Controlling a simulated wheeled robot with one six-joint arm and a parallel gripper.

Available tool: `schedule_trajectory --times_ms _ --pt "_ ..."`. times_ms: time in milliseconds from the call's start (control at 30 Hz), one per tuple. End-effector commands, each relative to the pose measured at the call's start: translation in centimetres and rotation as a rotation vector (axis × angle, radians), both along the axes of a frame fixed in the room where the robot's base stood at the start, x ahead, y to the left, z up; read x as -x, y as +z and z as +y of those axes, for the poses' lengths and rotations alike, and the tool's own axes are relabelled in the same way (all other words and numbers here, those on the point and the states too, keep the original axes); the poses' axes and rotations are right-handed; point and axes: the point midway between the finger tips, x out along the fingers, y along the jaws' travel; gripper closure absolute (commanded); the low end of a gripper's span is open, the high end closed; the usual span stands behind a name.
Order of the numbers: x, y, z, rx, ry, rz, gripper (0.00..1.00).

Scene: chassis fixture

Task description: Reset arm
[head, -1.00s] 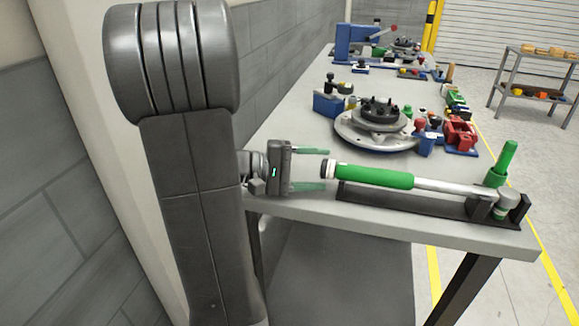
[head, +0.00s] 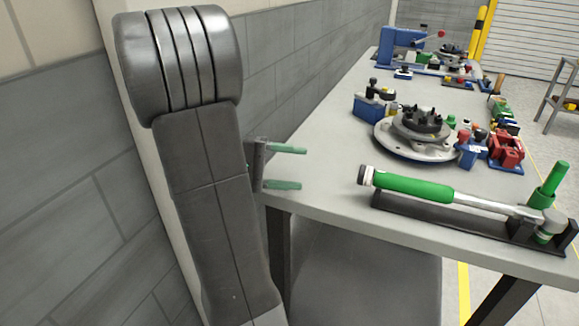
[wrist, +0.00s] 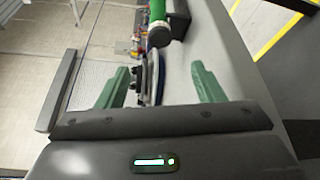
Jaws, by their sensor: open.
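My gripper (head: 286,167) is open and empty at the near left corner of the workbench, partly hidden behind my arm. Its two green fingers also show spread apart in the wrist view (wrist: 160,88). A torque wrench with a green handle (head: 413,188) lies in a black holder (head: 455,225) along the bench's near edge. The wrench's handle end is to the right of my fingers, with a clear gap between. In the wrist view the green handle (wrist: 157,12) shows beyond the fingers at the top.
The grey workbench (head: 335,205) carries a round chuck fixture (head: 420,135), a red clamp (head: 507,149) and several blue fixtures farther back. A grey block wall (head: 60,160) stands close on the left. A shelf rack (head: 560,95) stands at the far right.

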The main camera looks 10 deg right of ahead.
Motion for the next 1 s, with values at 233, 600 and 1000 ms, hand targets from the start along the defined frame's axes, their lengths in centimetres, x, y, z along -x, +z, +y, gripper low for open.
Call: schedule_trajectory --times_ms 233,600,1000 --pt "0.0 0.0 0.2 0.001 0.0 0.0 0.39" --pt "0.3 -0.2 -1.6 0.001 -0.004 0.0 0.39" --pt "1.3 -0.8 -7.4 0.001 -0.004 0.0 0.39"
